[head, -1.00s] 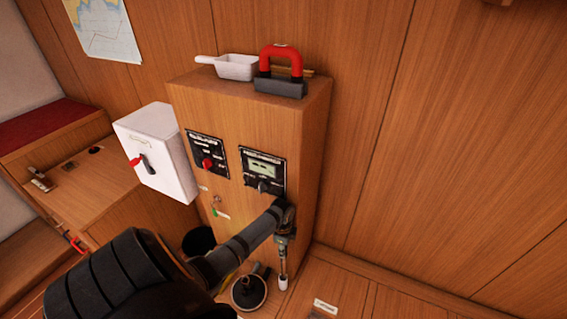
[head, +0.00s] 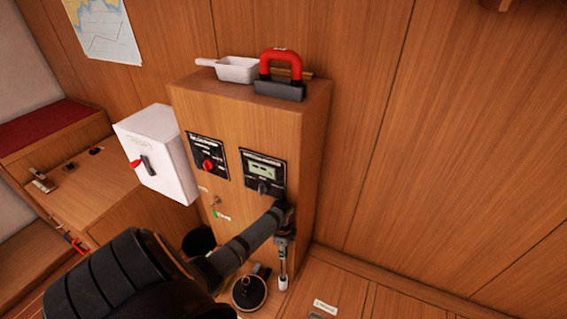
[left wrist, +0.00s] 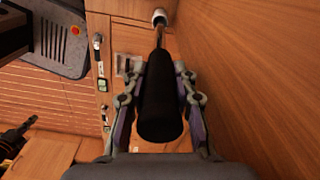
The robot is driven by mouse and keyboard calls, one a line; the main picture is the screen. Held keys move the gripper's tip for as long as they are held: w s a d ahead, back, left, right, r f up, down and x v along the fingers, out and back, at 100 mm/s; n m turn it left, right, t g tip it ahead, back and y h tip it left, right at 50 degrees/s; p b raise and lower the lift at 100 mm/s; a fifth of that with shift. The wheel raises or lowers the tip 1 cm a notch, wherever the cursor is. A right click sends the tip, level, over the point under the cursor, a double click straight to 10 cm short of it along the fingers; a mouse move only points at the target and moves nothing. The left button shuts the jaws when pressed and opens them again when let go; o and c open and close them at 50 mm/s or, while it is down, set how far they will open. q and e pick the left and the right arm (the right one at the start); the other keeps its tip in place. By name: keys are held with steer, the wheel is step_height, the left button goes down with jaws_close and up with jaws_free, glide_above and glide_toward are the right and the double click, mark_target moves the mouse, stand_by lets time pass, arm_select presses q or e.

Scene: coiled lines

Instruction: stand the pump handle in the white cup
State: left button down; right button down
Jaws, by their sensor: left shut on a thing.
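The pump handle has a black grip (left wrist: 160,95) and a thin metal rod (left wrist: 160,38). My left gripper (head: 284,241) is shut on the black grip, with its fingers on both sides of it in the left wrist view (left wrist: 160,105). In the head view the rod of the handle (head: 283,264) hangs nearly upright below the gripper. The small white cup (head: 283,283) is at the rod's lower end, low beside the cabinet. It also shows in the left wrist view (left wrist: 160,16). I cannot tell whether the rod's tip is inside the cup or only at its mouth. My right gripper is not in view.
A tall wooden cabinet (head: 240,115) with two black panels stands behind my left arm. A black round fitting (head: 249,293) lies left of the cup. A white box (head: 155,153) juts out at left. The wooden wall (head: 450,150) is close on the right.

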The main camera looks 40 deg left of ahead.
arm_select(q)
steer(key=shift+f+b, duration=0.35)
steer(key=shift+f, duration=0.1)
stand_by(0.4)
steer(key=c, duration=0.6)
jaws_free()
steer(key=shift+r, duration=0.1)
steer(key=shift+w+a+r, duration=0.1)
steer(key=shift+w, duration=0.05)
steer(key=shift+c, duration=0.5)
steer(key=shift+r, duration=0.25)
step_height(320, 180, up, 7)
steer(key=p, duration=0.7)
steer(key=shift+f+p, duration=0.1)
steer(key=shift+p, duration=0.25)
steer(key=shift+f, duration=0.1)
